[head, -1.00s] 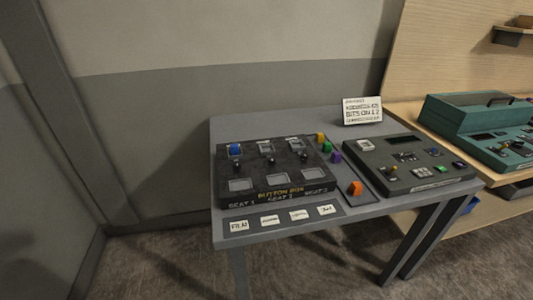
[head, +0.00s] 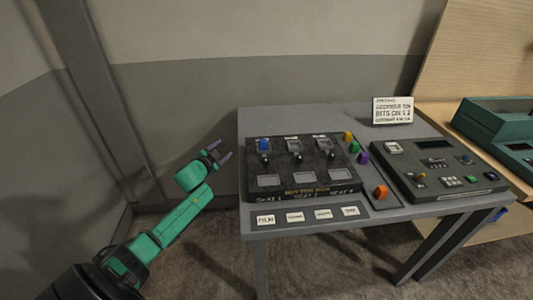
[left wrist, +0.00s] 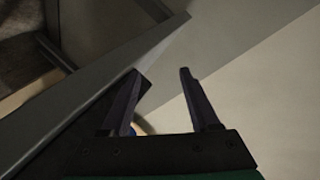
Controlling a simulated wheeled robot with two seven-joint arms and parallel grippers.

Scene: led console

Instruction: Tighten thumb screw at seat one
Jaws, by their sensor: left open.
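The black button box (head: 300,190) lies on the grey table, with "SEAT 1" lettered at its front left. A blue button (head: 264,144) sits in the back left socket. Just in front of it is a dark thumb screw (head: 265,160), at seat one. Similar screws stand in the other two columns. My left gripper (head: 222,150) is open and empty, left of the table and apart from the box. In the left wrist view its two dark fingers (left wrist: 160,100) are spread, with a bit of blue (left wrist: 132,130) partly hidden behind them. My right gripper is not in view.
Loose green, yellow, purple and orange buttons (head: 380,192) lie right of the box. A grey control console (head: 440,166) and a white sign (head: 393,111) stand further right. Word cards (head: 295,217) lie along the front edge. The floor left of the table is clear.

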